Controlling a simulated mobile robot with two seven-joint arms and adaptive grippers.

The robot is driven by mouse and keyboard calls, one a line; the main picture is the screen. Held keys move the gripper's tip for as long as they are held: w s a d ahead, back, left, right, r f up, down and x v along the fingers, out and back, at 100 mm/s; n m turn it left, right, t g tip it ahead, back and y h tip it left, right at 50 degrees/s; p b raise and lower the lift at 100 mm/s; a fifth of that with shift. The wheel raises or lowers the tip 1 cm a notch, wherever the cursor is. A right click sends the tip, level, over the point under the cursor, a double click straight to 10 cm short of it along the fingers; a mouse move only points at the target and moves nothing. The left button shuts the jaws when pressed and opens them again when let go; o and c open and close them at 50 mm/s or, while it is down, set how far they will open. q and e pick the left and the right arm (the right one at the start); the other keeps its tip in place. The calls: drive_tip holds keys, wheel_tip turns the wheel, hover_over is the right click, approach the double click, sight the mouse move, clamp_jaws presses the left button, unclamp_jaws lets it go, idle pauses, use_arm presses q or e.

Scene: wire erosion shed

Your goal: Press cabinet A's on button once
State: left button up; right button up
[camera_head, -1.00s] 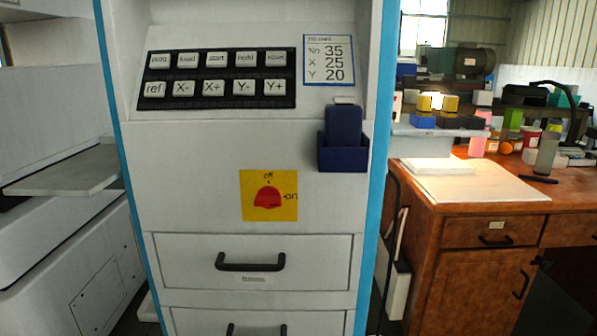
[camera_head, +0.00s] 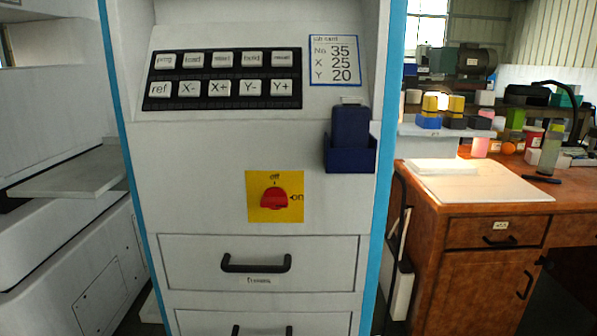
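A white control cabinet (camera_head: 200,160) with blue edges stands in front of me. Its black key panel (camera_head: 222,78) carries two rows of white keys, with ref, X-, X+, Y- and Y+ in the lower row. A red rotary knob (camera_head: 273,197) sits on a yellow plate (camera_head: 256,215) marked "off" at the top and "on" at the right. I see no separate button marked "on" and no letter A on the cabinet. Neither of my grippers is in view.
A job card (camera_head: 334,60) reads No 35, X 25, Y 20. A dark blue holder (camera_head: 349,160) sticks out below it. Drawers with black handles (camera_head: 256,263) are below the knob. A wooden workbench (camera_head: 470,225) with several items stands at right.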

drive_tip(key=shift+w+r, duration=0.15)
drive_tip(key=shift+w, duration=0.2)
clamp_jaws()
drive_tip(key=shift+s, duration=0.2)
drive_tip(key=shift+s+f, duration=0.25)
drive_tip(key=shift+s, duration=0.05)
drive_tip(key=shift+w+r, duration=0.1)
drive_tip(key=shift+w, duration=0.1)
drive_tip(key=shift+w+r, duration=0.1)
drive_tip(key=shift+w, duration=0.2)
